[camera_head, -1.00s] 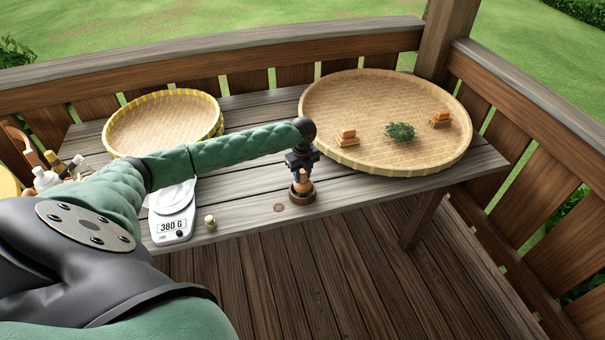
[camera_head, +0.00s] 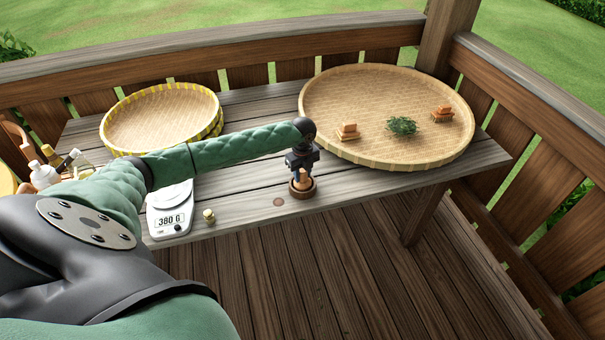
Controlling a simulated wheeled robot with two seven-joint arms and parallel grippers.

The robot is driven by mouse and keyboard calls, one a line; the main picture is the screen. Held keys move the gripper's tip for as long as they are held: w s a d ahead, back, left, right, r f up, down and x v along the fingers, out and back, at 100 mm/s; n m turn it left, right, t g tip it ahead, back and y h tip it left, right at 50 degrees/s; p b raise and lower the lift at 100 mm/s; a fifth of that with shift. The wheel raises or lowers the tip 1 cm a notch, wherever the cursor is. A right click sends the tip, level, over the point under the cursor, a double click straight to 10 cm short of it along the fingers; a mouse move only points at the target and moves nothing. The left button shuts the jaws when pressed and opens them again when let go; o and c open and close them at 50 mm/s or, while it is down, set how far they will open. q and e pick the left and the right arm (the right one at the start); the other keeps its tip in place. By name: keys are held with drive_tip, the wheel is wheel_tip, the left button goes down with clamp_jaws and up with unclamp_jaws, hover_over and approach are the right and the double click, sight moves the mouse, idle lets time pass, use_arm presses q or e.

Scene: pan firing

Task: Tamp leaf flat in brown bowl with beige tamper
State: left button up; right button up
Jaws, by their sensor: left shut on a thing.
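The small brown bowl (camera_head: 302,193) stands on the wooden table near its front edge. My left gripper (camera_head: 302,170) points down over it and is shut on the beige tamper (camera_head: 301,183). The tamper's lower end is inside the bowl. The leaf inside the bowl is hidden by the tamper and the rim, so I cannot tell how flat it lies. My right gripper is not in view.
A large woven tray (camera_head: 345,95) at the right holds green leaves (camera_head: 402,126) and two stacks of orange-brown blocks (camera_head: 348,131). A yellow-rimmed basket (camera_head: 115,150), a white scale (camera_head: 170,222) reading 380 G, a small stopper (camera_head: 209,216) and bottles (camera_head: 45,176) stand left.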

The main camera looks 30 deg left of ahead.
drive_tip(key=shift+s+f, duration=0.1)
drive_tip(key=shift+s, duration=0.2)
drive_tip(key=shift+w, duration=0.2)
use_arm(q)
drive_tip(key=shift+f, duration=0.2)
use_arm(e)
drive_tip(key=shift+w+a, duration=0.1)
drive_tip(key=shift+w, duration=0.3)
use_arm(q)
drive_tip(key=shift+f, duration=0.3)
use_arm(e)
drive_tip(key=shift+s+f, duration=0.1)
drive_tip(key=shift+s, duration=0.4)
use_arm(q)
drive_tip(key=shift+f, duration=0.1)
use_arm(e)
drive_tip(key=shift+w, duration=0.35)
